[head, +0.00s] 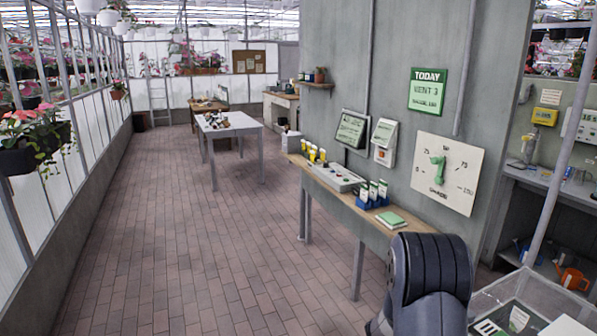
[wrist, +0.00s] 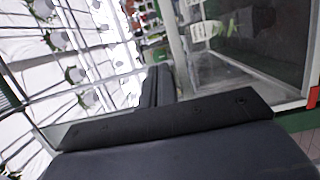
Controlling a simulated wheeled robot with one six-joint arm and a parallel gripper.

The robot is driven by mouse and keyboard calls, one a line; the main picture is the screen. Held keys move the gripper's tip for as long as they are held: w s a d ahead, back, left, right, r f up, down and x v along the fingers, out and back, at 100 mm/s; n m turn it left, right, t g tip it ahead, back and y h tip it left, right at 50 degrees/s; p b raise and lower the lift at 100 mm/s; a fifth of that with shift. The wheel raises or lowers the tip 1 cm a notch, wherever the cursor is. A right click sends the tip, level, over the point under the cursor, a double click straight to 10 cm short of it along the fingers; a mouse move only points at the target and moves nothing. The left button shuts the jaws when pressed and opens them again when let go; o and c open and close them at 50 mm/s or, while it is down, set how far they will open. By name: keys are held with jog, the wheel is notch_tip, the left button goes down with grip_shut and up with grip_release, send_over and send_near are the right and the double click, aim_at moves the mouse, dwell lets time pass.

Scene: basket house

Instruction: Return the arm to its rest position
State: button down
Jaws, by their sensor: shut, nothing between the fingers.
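My arm (head: 432,275) rises as a dark grey, ribbed shape at the lower right of the head view, in front of the right end of the wooden bench. My gripper does not show in the head view. In the wrist view my gripper (wrist: 157,88) appears as dark, narrow fingers beyond a black bar and a broad dark body. It is shut and empty. The wrist view is strongly tilted.
A dial panel (head: 434,173) hangs above. A clear-sided case (head: 530,305) stands right of my arm. The brick floor (head: 200,260) is open at left.

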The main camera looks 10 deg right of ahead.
jog(key=shift+a, duration=0.3)
